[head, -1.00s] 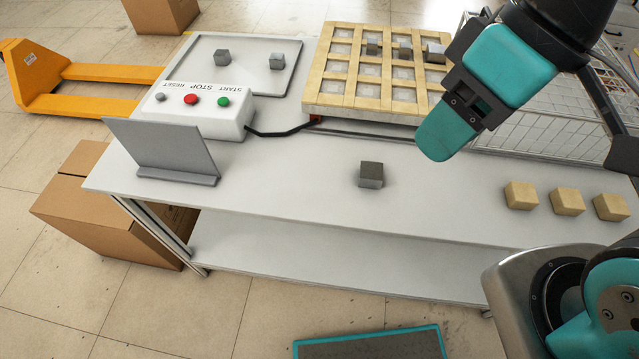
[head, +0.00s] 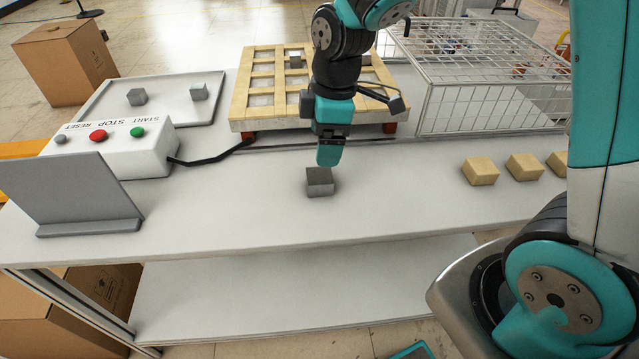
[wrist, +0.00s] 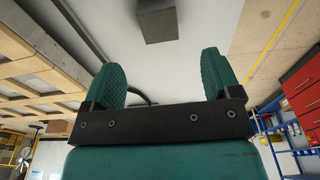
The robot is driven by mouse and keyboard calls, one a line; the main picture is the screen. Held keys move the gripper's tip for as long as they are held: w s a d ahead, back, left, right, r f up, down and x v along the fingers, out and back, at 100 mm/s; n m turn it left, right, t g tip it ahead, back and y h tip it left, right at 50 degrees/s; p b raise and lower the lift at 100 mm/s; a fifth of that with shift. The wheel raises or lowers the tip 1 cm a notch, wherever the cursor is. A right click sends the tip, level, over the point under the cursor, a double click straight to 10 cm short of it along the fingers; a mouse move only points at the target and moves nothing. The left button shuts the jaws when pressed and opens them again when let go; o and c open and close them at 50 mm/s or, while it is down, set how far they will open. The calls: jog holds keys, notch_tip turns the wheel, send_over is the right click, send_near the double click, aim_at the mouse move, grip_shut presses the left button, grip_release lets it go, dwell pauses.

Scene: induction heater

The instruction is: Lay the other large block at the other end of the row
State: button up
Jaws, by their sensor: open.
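A large grey block (head: 320,183) sits alone on the bare front part of the table. My gripper (head: 328,155) points down just above and behind this block in the head view. In the wrist view the gripper's two green fingers (wrist: 162,65) are spread apart with nothing between them, and the block (wrist: 157,22) lies beyond the fingertips, not touching them. A wooden grid (head: 243,112) lies behind on the table, with one grey block (head: 295,61) showing in it. My arm hides much of the grid's middle and right.
A control box (head: 118,150) and an upright grey plate (head: 68,190) stand at the left. A tray (head: 165,90) holds two small grey blocks. A wire basket (head: 480,105) stands at the back right, and several tan blocks (head: 480,171) sit at the right.

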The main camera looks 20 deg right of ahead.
aim_at(320, 175)
jog(key=f, duration=0.9)
jog(key=shift+w+a+f+b, duration=0.2)
jog(key=shift+a+b, duration=0.15)
jog(key=shift+a, duration=0.05)
jog(key=shift+c, duration=0.5)
grip_shut()
jog(key=shift+r, duration=0.1)
